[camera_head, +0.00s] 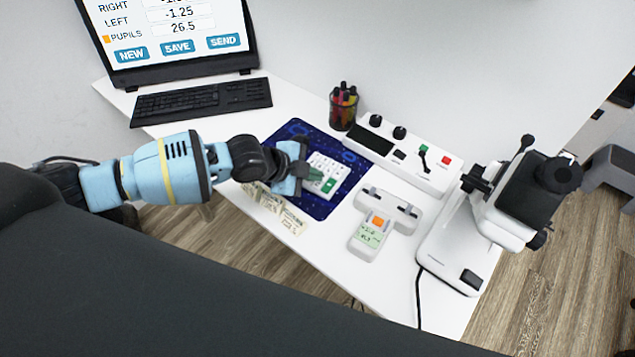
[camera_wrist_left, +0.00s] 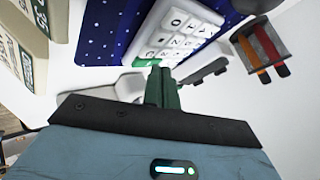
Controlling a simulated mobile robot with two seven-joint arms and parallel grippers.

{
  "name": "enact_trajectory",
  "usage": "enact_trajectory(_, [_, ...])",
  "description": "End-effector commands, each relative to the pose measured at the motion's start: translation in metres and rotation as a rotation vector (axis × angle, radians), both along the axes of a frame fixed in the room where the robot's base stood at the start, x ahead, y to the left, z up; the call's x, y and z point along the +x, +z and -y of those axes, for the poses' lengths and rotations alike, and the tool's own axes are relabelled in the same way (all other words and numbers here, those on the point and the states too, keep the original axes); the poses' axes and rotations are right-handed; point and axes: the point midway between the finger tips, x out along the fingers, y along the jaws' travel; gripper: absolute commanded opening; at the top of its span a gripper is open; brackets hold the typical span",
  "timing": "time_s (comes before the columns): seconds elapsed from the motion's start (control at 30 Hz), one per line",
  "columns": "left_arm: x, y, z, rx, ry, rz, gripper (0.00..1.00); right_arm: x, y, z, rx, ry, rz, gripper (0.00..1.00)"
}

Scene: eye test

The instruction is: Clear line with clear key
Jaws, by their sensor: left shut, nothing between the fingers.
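The white keypad (camera_head: 322,162) lies on a dark blue starry mat (camera_head: 349,160); it also shows at the top of the left wrist view (camera_wrist_left: 178,32). A green key (camera_head: 329,186) sits at its near edge, also in the left wrist view (camera_wrist_left: 147,62). My left gripper (camera_head: 316,175) is shut and empty, its green fingertips (camera_wrist_left: 162,70) over the keypad's near part beside the green key. I cannot tell whether they touch it. The screen (camera_head: 165,30) shows LEFT -1.25 and PUPILS 26.5, with an orange mark beside PUPILS. My right gripper is out of view.
A black keyboard (camera_head: 200,101) lies below the screen. A pen cup (camera_head: 343,108), a control box (camera_head: 425,172), a handheld meter (camera_head: 371,235) and a white instrument (camera_head: 450,250) stand to the right. Paper cards (camera_head: 282,216) lie at the desk's front edge.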

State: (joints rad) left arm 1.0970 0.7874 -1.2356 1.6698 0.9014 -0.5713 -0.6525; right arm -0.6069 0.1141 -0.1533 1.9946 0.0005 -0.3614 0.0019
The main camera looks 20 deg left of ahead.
Motion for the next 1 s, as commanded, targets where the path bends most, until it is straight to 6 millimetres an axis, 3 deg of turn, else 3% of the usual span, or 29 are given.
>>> enact_trajectory(1.0, [0.000,-0.012,0.000,0.000,0.000,0.000,0.00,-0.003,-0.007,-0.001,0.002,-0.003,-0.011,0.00])
